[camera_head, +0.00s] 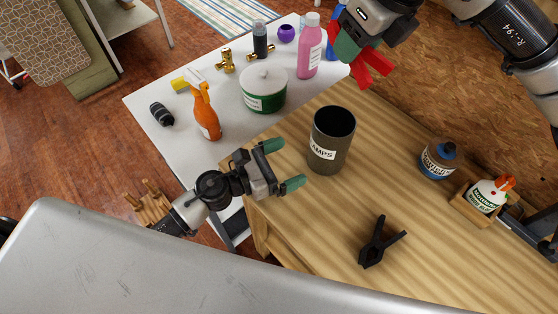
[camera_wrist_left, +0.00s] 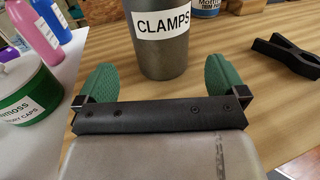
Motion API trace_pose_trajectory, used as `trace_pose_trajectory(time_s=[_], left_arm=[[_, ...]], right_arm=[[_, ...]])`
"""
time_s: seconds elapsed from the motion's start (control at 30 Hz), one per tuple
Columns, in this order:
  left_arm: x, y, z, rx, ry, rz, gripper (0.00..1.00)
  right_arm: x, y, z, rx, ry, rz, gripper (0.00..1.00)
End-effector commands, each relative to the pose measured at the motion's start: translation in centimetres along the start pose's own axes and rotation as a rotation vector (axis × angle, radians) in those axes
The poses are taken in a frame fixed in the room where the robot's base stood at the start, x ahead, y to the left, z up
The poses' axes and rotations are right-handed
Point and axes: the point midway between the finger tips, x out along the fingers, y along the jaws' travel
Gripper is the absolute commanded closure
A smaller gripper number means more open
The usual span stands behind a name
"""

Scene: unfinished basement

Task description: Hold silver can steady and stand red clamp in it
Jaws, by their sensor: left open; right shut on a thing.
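The silver can (camera_head: 322,158), dark grey with a CLAMPS label, stands upright on the wooden workbench; it also shows in the left wrist view (camera_wrist_left: 165,55). My left gripper (camera_head: 288,165) is open just left of the can, and its green fingertips point at it. In the left wrist view my left gripper (camera_wrist_left: 160,85) has the can ahead, between the line of its fingers. My right gripper (camera_head: 358,57) is shut on the red clamp (camera_head: 372,66), holding it in the air above and to the right of the can. The can's inside looks dark.
A black clamp (camera_head: 378,243) lies in front of the can on the workbench (camera_head: 330,222). A white table (camera_head: 150,135) behind holds an orange spray bottle (camera_head: 206,115), a green tub (camera_head: 263,92) and a pink bottle (camera_head: 309,55).

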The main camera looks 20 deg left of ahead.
Motion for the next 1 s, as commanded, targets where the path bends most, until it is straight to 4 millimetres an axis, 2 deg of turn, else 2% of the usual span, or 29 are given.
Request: trace_pose_trajectory(time_s=[0.3, 0.5, 0.7, 1.0], left_arm=[[6.2, 0.1, 0.2, 0.001, -0.003, 0.0, 0.0], [9.1, 0.1, 0.2, 0.0, -0.003, 0.0, 0.0], [10.4, 0.1, 0.2, 0.0, -0.002, 0.0, 0.0], [10.5, 0.1, 0.1, 0.0, -0.001, 0.0, 0.02]], right_arm=[[0.0, 0.0, 0.0, 0.0, 0.0, 0.0, 0.77], [0.0, 0.0, 0.0, 0.0, 0.0, 0.0, 0.77], [0.0, 0.0, 0.0, 0.0, 0.0, 0.0, 0.77], [0.0, 0.0, 0.0, 0.0, 0.0, 0.0, 0.77]])
